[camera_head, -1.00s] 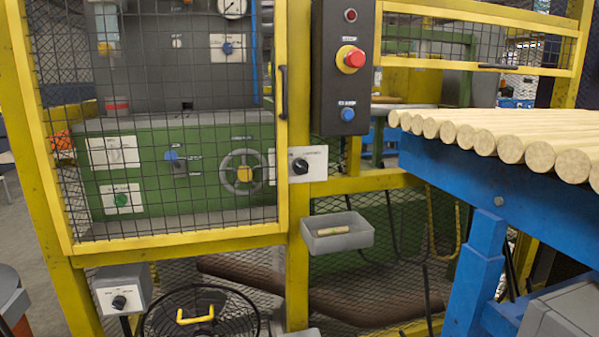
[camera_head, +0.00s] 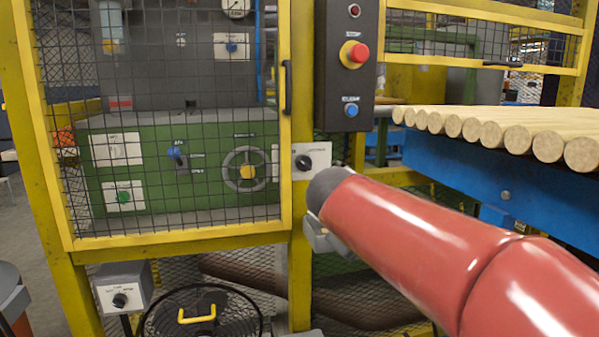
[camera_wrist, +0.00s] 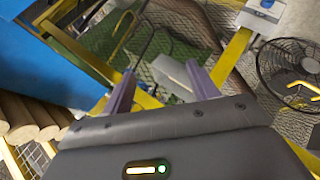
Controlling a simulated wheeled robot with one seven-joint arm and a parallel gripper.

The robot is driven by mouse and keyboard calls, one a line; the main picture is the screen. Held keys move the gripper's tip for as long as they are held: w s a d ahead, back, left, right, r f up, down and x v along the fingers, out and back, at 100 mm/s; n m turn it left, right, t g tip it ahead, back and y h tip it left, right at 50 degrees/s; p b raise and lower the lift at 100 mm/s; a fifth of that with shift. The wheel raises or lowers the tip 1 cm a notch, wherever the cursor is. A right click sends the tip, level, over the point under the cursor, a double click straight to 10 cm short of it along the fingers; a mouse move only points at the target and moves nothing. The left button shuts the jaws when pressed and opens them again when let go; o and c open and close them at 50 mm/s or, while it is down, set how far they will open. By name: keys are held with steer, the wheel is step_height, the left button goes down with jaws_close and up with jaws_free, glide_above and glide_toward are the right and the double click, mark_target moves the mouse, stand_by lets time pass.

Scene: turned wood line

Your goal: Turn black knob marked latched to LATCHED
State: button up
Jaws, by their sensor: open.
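A black knob (camera_head: 303,162) sits on a white label plate (camera_head: 322,158) on the yellow post, right of the mesh door. The plate's lettering is too small to read, and the knob's exact setting cannot be told. My red arm reaches in from the lower right in the head view, its grey end just below and right of the plate. I cannot make out the knob in the wrist view.
A second black knob (camera_head: 120,300) is on a grey box at lower left. A control box with a red emergency button (camera_head: 359,53) hangs above the plate. A blue table (camera_head: 470,172) with wooden rods stands right. A grey tray (camera_wrist: 172,77) lies near my fingers.

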steer(key=w+a+r+n+t+h, duration=0.2)
steer(key=w+a+r+t, duration=0.15)
steer(key=w+a, duration=0.5)
steer(key=n+t+h+b, duration=0.1)
steer(key=n+t, duration=0.2)
glide_toward(302, 164)
steer(key=w, duration=0.2)
steer(key=p+x, duration=0.1)
steer(key=x, duration=0.6)
steer(key=shift+d+f, duration=0.2)
steer(key=shift+d, duration=0.15)
